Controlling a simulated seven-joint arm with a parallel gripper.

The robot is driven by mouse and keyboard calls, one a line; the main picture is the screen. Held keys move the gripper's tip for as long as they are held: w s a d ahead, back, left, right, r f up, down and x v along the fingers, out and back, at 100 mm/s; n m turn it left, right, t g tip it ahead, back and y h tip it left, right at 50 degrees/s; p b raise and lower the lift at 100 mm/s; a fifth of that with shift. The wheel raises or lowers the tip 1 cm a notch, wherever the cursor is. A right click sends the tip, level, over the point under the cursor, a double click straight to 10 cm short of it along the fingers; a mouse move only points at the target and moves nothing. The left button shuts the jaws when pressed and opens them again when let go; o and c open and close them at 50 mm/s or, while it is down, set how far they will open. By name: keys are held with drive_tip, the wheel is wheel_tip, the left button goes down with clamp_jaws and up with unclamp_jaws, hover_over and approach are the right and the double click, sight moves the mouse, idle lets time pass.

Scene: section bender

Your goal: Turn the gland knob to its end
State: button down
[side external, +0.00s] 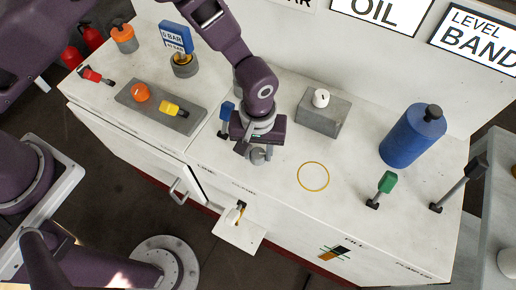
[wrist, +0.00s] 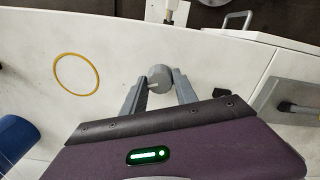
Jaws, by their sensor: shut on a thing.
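A grey round knob, which I take to be the gland knob, (wrist: 161,76) stands on the white bench top, between my finger tips in the wrist view. A small pale mark shows on its near side. My gripper (wrist: 160,88) points down over it, one finger on each side, and is shut on it. In the side view the knob (side external: 259,156) shows below my gripper (side external: 257,148), partly hidden by the fingers. Its turn angle cannot be read well.
A yellow ring (side external: 313,176) lies flat right of my gripper. A blue-handled lever (side external: 227,110) stands close on the left. A grey block with a white knob (side external: 320,98), a blue cylinder (side external: 408,140) and a green-handled lever (side external: 386,183) are further right. An open flap (side external: 238,232) juts out at the front.

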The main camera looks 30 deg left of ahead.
sight(258, 153)
drive_tip(key=m, duration=0.7)
drive_tip(key=shift+r+m, duration=0.1)
drive_tip(key=shift+m, duration=0.3)
drive_tip(key=m, duration=0.4)
drive_tip(key=shift+m, duration=2.1)
drive_tip(key=c, duration=1)
unclamp_jaws()
drive_tip(key=shift+o, duration=0.2)
wheel_tip(258, 153, up, 7)
